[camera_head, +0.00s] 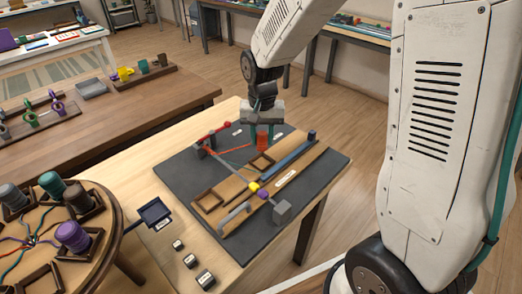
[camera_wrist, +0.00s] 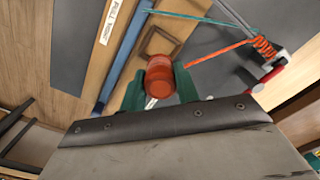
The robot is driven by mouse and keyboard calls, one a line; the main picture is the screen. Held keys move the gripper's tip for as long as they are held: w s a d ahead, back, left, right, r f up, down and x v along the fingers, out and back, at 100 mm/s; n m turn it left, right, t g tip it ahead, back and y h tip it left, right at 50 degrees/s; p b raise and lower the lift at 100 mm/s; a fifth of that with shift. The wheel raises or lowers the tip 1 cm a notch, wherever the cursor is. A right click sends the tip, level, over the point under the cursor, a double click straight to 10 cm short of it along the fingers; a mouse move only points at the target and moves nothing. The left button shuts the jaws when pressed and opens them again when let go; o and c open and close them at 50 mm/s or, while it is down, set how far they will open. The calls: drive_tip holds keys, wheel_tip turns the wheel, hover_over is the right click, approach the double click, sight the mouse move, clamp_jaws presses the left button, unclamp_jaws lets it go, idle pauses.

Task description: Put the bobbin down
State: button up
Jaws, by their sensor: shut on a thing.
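The orange-red bobbin (camera_wrist: 160,72) sits between the green fingers of my gripper (camera_wrist: 160,88) in the wrist view. In the head view the bobbin (camera_head: 262,129) shows under my gripper (camera_head: 263,138), above the far part of the dark mat (camera_head: 180,175). My gripper is shut on the bobbin. An orange cord (camera_wrist: 222,53) runs from it to a coil at the right of the wrist view. An empty brown square frame (camera_wrist: 176,36) lies just beyond the bobbin; in the head view this frame (camera_head: 271,157) is on the wooden board. I cannot tell the bobbin's height.
A second square frame (camera_head: 219,199), a grey block (camera_head: 282,211) and a blue strip (camera_head: 288,160) are on or by the board. A round bobbin stand (camera_head: 101,254) is at lower left.

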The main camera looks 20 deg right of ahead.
sight(262, 150)
drive_tip(key=shift+f, duration=2.7)
drive_tip(key=shift+f, duration=0.3)
drive_tip(key=o, duration=1)
